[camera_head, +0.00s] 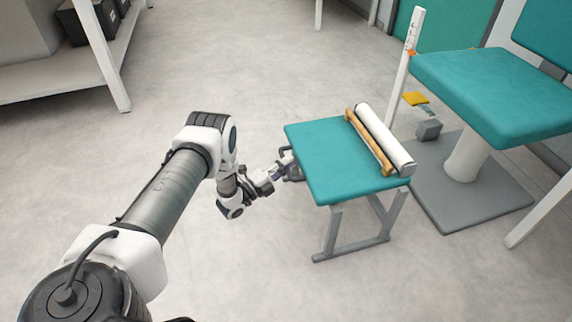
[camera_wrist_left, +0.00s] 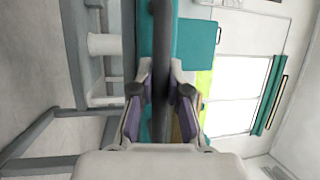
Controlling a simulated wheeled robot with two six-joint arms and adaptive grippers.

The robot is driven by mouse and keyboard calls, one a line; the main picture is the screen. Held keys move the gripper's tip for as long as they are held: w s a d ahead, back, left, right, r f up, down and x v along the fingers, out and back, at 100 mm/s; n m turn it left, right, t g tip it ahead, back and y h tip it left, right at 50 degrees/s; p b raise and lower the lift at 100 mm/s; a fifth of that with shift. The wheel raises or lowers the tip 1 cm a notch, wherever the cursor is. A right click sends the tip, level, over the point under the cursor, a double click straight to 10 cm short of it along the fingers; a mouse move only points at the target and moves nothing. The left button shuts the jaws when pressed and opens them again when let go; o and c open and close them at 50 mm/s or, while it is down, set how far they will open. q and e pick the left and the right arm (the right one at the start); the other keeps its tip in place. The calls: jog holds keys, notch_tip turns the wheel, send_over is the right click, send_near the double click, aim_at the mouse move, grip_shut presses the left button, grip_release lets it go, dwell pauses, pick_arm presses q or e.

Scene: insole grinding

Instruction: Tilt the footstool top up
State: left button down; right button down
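The footstool has a flat teal padded top (camera_head: 335,160) on grey metal legs (camera_head: 333,232). The top looks level in the head view. A dark handle (camera_head: 291,163) sticks out from its left edge. My left gripper (camera_head: 280,170) is at this handle. In the left wrist view the dark handle bar (camera_wrist_left: 161,60) runs between the two purple-padded fingers of my left gripper (camera_wrist_left: 161,85). The fingers are close in on both sides of the bar and seem shut on it. My right gripper is not in view.
A white roll (camera_head: 384,137) and a tan roller (camera_head: 370,142) lie at the top's right side. A teal chair (camera_head: 495,90) on a grey base plate and a white post (camera_head: 403,75) stand to the right. A white shelf (camera_head: 55,85) is at the far left. The floor (camera_head: 230,70) behind is clear.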

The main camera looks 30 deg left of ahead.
pick_arm(q)
jog(key=r+p, duration=0.2)
jog(key=p, duration=0.1)
jog(key=r+g+p, duration=0.1)
jog(key=r+p, duration=0.2)
jog(key=p, duration=0.1)
jog(key=r+g+p, duration=0.1)
jog(key=r+p, duration=0.2)
jog(key=p, duration=0.1)
jog(key=shift+w+d+m+y, duration=0.2)
jog(key=shift+w+m+y, duration=0.1)
jog(key=shift+m, duration=0.1)
notch_tip(320, 180, up, 7)
jog(key=w+d+g+p, duration=0.1)
jog(key=w+d+p, duration=0.1)
jog(key=p, duration=0.7)
jog(key=shift+w+f+m+g+y, duration=0.15)
jog(key=shift+w+m+g+y, duration=0.15)
jog(key=shift+m+g, duration=0.1)
jog(key=c, duration=1.1)
grip_release()
jog(key=shift+c, duration=0.2)
jog(key=shift+d, duration=0.1)
jog(key=v, duration=1.2)
